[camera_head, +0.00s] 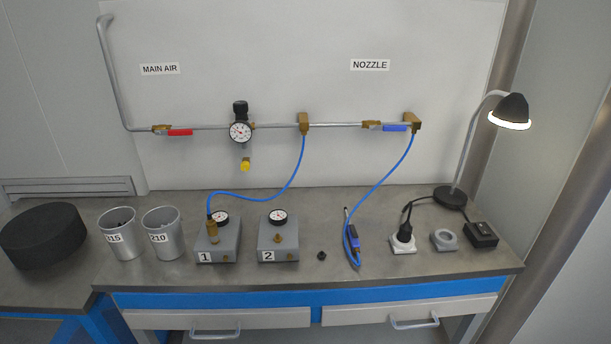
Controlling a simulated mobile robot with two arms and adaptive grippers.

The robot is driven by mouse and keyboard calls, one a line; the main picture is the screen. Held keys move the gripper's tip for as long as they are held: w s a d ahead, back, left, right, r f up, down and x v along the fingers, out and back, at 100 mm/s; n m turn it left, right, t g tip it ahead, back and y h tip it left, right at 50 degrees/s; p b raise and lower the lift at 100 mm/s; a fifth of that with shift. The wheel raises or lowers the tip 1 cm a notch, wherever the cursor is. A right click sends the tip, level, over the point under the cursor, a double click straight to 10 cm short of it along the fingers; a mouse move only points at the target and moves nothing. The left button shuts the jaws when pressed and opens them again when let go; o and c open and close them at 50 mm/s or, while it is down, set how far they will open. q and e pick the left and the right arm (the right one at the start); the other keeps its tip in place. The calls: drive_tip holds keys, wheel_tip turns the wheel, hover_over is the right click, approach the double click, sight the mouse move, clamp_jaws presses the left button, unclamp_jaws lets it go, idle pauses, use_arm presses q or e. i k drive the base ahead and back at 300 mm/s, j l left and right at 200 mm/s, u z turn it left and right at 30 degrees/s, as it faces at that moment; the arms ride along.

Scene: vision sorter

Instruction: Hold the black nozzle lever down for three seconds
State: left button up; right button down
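The air nozzle (353,236) lies on the grey workbench, right of centre, with its thin dark tip (347,213) toward the back wall. A blue hose (378,181) runs from it up to a brass fitting (413,123) under the NOZZLE label (370,65). The nozzle is small here, so I cannot make out its black lever clearly or tell its position. The blue valve handle (395,128) on the pipe lies in line with the pipe. Neither of my grippers is in view, and nothing touches the nozzle.
Grey box 2 (288,238) and a small black part (321,256) are left of the nozzle. Bare bench (330,282) lies in front.

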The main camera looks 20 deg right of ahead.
sight(353, 227)
drive_tip(key=i+l+z, duration=0.4)
drive_tip(key=i+l, duration=0.45)
